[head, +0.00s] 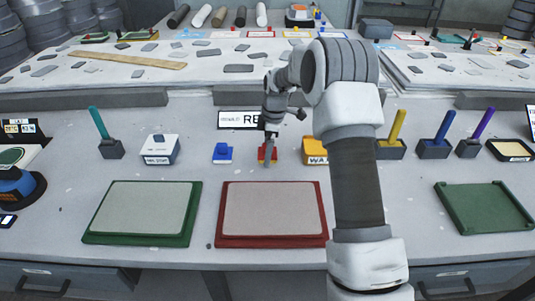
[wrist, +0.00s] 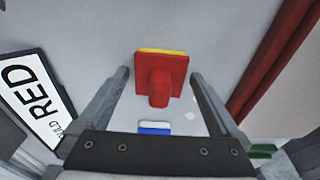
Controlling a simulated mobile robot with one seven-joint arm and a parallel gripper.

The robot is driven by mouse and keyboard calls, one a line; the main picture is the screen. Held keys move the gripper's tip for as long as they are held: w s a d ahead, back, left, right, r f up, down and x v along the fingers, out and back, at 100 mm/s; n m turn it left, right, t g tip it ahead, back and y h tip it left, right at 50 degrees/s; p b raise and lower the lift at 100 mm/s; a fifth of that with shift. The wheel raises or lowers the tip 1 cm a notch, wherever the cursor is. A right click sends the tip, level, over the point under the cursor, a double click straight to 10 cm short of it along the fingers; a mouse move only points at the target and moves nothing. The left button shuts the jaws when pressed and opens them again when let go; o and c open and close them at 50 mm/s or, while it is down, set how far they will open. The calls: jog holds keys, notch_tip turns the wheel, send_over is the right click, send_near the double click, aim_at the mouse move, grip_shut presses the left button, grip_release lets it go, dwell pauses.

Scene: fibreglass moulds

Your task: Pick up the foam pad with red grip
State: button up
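The foam pad with the red grip (head: 267,155) stands on the bench behind the red mould. In the wrist view it shows as a red block and handle (wrist: 161,76) with a thin yellow edge. My gripper (head: 269,142) points down at it from above. In the wrist view my gripper's fingers (wrist: 158,74) are open, one on each side of the pad, with gaps between. I cannot tell how far above the pad the fingertips are.
A blue-gripped pad (head: 222,154) stands left of the red one; a yellow box (head: 316,151) stands to its right. The red mould (head: 271,240) lies in front, the green mould (head: 140,240) front left. A "RED" sign (head: 231,120) is behind.

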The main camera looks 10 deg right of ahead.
jog(key=c, duration=1.3)
jog(key=shift+r, duration=0.5)
jog(key=r, duration=0.2)
jog(key=r+p, duration=0.1)
jog(key=shift+d+r, duration=0.25)
jog(key=shift+r, duration=0.15)
jog(key=s+d+r, duration=0.1)
jog(key=d+r, duration=0.1)
jog(key=d, duration=0.1)
jog(key=s+d+r, duration=0.1)
jog(key=d+r, duration=0.1)
jog(key=d, duration=0.2)
jog(key=s+d+r+p, duration=0.1)
jog(key=s+d+r, duration=0.1)
jog(key=d, duration=0.1)
jog(key=shift+d+r, duration=0.15)
jog(key=shift+d, duration=0.1)
jog(key=o, duration=0.8)
jog(key=c, duration=0.6)
